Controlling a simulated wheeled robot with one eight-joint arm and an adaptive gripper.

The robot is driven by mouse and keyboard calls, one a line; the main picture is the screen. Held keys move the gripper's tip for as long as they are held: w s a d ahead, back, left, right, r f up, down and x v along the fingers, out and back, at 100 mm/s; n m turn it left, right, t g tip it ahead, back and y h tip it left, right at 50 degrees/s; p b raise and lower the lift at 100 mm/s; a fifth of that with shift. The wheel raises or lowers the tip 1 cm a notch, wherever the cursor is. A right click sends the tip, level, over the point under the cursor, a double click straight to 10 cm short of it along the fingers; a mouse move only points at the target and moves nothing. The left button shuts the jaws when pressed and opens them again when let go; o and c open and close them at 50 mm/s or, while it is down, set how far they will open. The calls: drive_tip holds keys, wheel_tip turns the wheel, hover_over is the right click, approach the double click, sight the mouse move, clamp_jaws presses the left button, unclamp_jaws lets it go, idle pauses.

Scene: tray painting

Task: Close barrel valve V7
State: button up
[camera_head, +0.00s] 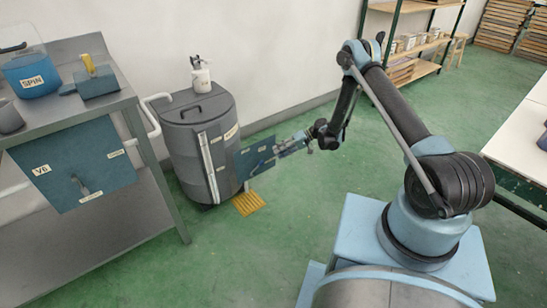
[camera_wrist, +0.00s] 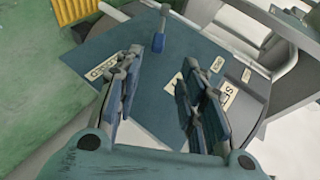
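A blue valve panel (camera_head: 247,165) is on the side of the grey barrel (camera_head: 186,150). It fills much of the wrist view (camera_wrist: 150,65). One label (camera_wrist: 106,69), seemingly CLOSED, lies left of the lever, and a smaller label (camera_wrist: 217,63) lies right. The V7 label is not clearly readable. My gripper (camera_head: 278,151) is in front of the panel. In the wrist view my gripper (camera_wrist: 158,63) is open and empty, with the lever beyond the fingertips; contact is not visible.
A bench (camera_head: 75,105) at left carries a V6 panel (camera_head: 75,168), a blue SPIN pot (camera_head: 30,76) and a blue box (camera_head: 97,82). A white bottle (camera_head: 200,76) stands on the barrel. A yellow grate (camera_head: 248,204) lies on the floor. The green floor in the middle is clear.

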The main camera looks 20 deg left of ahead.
drive_tip(key=shift+w+d+r, duration=0.35)
drive_tip(key=shift+d, duration=0.15)
